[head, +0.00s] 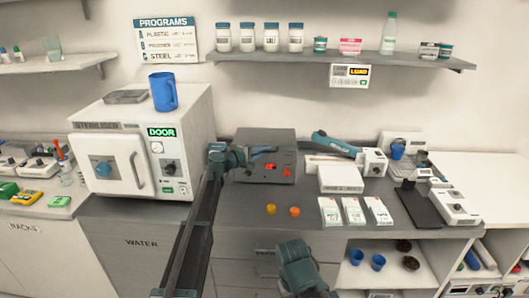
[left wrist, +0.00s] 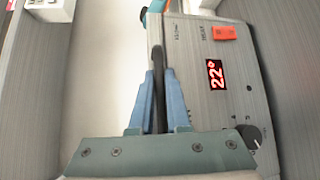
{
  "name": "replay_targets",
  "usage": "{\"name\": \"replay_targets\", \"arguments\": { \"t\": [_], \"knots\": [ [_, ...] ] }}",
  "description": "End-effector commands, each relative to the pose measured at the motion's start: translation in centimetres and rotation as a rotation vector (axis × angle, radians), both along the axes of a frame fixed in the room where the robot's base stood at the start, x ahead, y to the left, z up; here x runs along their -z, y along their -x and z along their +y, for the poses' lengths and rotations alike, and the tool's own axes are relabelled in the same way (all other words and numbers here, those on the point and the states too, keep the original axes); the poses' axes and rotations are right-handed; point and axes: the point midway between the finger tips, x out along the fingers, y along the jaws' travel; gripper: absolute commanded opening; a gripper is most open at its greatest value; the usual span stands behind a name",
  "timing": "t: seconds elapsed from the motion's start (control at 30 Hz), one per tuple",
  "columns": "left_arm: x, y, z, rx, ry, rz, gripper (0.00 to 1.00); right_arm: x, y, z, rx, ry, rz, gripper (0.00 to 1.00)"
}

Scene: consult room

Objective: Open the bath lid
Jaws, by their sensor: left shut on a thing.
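The bath is a grey box (head: 285,171) with a red display and dials, standing on the counter below the wall shelf. Its lid (head: 262,134) is the dark grey top and looks closed, lying flat. My left gripper (head: 265,150) reaches in from the left to the upper front of the bath. In the left wrist view its blue fingers (left wrist: 157,95) are shut on a dark bar, seemingly the lid's handle (left wrist: 158,70). The bath's front panel (left wrist: 205,70) reads 22° beside a red switch. A teal part of my right arm shows at the bottom of the head view; its fingers cannot be made out.
A steriliser (head: 128,160) with a blue jug (head: 163,92) on top stands left of my left arm. Right of the bath are a white box (head: 340,178), a teal-handled device (head: 335,145) and white packets (head: 353,210).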

Motion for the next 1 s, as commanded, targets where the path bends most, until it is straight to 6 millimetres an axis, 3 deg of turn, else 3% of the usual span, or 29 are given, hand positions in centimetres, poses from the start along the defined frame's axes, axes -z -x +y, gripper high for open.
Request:
{"name": "replay_targets", "arguments": {
  "t": [0.27,0.63,1.0],
  "knots": [
    [-1.3,-0.1,0.0,0.001,-0.002,0.032,0.00,-1.9,0.0,0.0,0.000,0.000,0.000,0.50],
    [-6.4,-1.1,0.0,0.002,0.000,0.213,0.00,-9.5,0.0,0.0,-0.001,0.000,0.000,0.50],
    [-10.4,-2.9,0.1,-0.001,0.000,0.249,0.00,-14.1,0.0,0.0,-0.002,0.000,0.000,0.50]
  ]
}}
